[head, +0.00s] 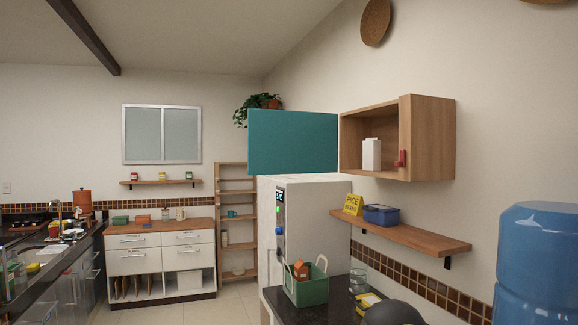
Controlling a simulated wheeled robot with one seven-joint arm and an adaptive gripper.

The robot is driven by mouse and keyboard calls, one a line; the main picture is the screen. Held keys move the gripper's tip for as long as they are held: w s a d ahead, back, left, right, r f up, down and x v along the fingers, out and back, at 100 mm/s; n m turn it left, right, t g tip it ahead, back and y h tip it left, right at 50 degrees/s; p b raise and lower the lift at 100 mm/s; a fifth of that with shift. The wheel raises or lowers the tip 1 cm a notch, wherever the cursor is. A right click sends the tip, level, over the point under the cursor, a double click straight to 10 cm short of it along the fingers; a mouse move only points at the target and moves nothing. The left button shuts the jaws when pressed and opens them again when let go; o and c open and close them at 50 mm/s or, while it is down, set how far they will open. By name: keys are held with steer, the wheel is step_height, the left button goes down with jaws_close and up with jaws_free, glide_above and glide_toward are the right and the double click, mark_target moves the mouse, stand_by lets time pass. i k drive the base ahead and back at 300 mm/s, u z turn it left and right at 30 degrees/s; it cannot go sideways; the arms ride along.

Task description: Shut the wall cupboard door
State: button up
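The wooden wall cupboard (429,140) hangs on the right wall. Its teal door (293,141) stands wide open, swung out to the left from the cupboard's far side. No handle shows on the face of the door turned to me. A white carton (371,154) stands inside the cupboard. My gripper is not in view; a dark rounded shape at the bottom edge may be part of my arm.
Below the cupboard, a wooden shelf (425,239) holds a yellow rice box (353,204) and a blue container (381,215). A tall white appliance (318,225) stands below the door. A green basket (307,287) sits on the dark counter. A blue water bottle (537,260) is close at right.

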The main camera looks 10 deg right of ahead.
mark_target(279, 142)
steer(key=u, duration=0.85)
steer(key=k, duration=1.1)
steer(key=u, duration=0.8)
steer(key=i, duration=0.8)
steer(key=z, duration=0.4)
steer(key=i, duration=1.8)
steer(key=z, duration=0.4)
steer(key=i, duration=1.65)
steer(key=z, duration=0.6)
steer(key=i, duration=1.7)
steer(key=z, duration=1.45)
steer(key=i, duration=0.95)
steer(key=z, duration=1.4)
steer(key=i, duration=0.6)
steer(key=z, duration=0.4)
